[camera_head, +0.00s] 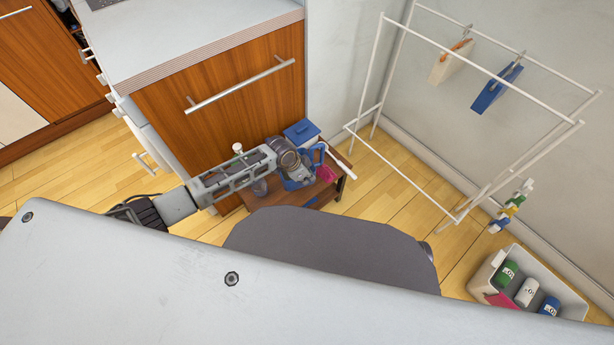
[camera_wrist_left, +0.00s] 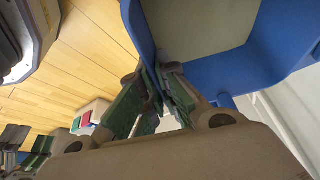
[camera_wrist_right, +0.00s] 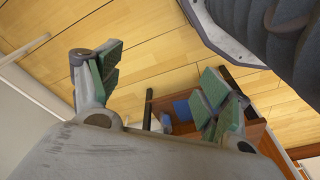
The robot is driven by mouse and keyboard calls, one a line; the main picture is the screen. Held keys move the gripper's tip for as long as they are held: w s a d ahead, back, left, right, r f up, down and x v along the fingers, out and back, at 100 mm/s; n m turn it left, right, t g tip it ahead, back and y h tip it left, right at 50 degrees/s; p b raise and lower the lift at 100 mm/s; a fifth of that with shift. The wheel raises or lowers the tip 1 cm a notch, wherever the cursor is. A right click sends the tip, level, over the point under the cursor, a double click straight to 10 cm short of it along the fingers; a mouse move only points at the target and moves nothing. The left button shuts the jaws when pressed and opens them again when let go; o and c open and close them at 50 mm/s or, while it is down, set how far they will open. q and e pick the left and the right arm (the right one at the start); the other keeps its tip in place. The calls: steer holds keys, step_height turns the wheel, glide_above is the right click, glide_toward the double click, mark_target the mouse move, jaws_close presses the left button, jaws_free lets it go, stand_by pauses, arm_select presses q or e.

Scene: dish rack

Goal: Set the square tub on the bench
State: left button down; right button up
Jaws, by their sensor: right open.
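The square tub (camera_wrist_left: 215,80) is blue with a pale grey-beige inner face. It fills the top of the left wrist view. My left gripper (camera_wrist_left: 162,80) has its green-padded fingers close together at the tub's edge and appears shut on it. In the head view my left gripper (camera_head: 300,162) is low over the bench, with blue parts around it partly hidden. The bench (camera_head: 262,202) is low, brown and wooden, beside the cabinet. My right gripper (camera_wrist_right: 165,80) is open and empty in its own wrist view, fingers wide apart; the bench (camera_wrist_right: 262,138) shows beyond it.
A blue box (camera_head: 302,130) and a pink item (camera_head: 326,174) are at the bench. A white drying rack (camera_head: 462,215) with pegged cloths stands on the right. A pale crate (camera_head: 572,292) holding several containers is at lower right. The wooden floor between is mostly clear.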

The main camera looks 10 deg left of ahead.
mark_target(309, 185)
arm_select(q)
steer(key=shift+f, duration=0.5)
steer(key=shift+f+b, duration=0.5)
steer(key=shift+f, duration=0.15)
steer(key=shift+f+b, duration=0.3)
steer(key=shift+f, duration=0.3)
steer(key=shift+f+b, duration=0.3)
steer(key=shift+f, duration=0.4)
arm_select(e)
steer(key=shift+w+a+r, duration=0.1)
steer(key=shift+a+r, duration=0.1)
steer(key=shift+r, duration=0.45)
steer(key=shift+w+a+r, duration=0.1)
steer(key=shift+a+r, duration=0.05)
steer(key=shift+r, duration=0.45)
